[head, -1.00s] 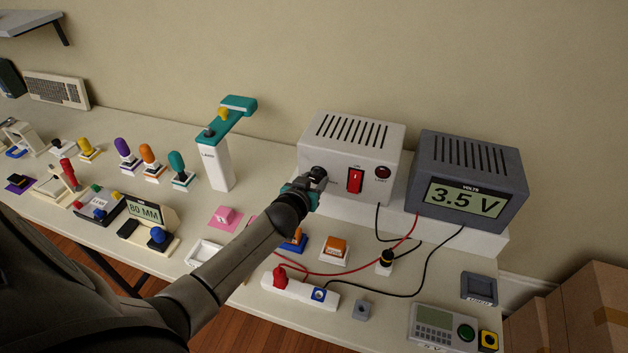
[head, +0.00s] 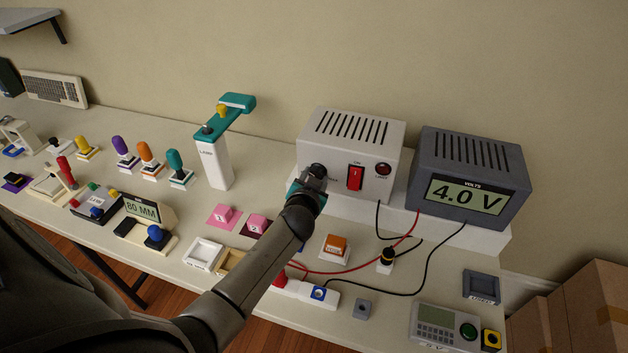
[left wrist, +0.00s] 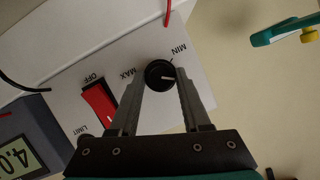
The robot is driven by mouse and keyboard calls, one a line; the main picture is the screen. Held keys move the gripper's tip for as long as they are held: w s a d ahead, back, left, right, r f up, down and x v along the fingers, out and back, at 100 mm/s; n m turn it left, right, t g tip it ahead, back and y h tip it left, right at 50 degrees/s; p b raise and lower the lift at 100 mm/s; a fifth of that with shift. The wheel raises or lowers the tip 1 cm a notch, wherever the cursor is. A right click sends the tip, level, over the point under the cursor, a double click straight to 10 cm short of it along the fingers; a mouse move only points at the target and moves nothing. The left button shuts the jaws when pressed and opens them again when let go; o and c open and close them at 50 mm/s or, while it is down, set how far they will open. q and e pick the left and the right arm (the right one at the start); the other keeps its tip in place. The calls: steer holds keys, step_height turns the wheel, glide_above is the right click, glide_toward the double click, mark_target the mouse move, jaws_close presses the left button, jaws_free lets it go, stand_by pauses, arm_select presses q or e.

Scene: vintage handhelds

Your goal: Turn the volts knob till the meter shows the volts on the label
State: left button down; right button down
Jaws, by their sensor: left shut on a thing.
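The black volts knob (head: 317,170) is on the front of the pale power supply box (head: 350,150). My left gripper (head: 311,180) is shut on this knob. In the left wrist view the knob (left wrist: 159,72) sits between the two fingers, with MIN and MAX printed near it. The dark grey meter (head: 470,150) to the right shows 4.0 V on its display (head: 464,196). A small label (head: 432,346) on the handheld (head: 433,320) at the front seems to read 5 V. My right gripper is not in view.
Red and black leads loop over the table in front. A teal-topped white stand (head: 214,160) is left of the box. Several stamps stand farther left.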

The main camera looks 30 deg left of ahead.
arm_select(q)
steer(key=shift+d+f+m+y+b, duration=0.15)
steer(key=shift+m+y+b, duration=0.65)
steer(key=shift+m+b, duration=0.4)
steer(key=shift+c, duration=1.9)
jaws_free()
steer(key=shift+s, duration=0.1)
steer(key=p+v, duration=0.1)
steer(key=v, duration=1.4)
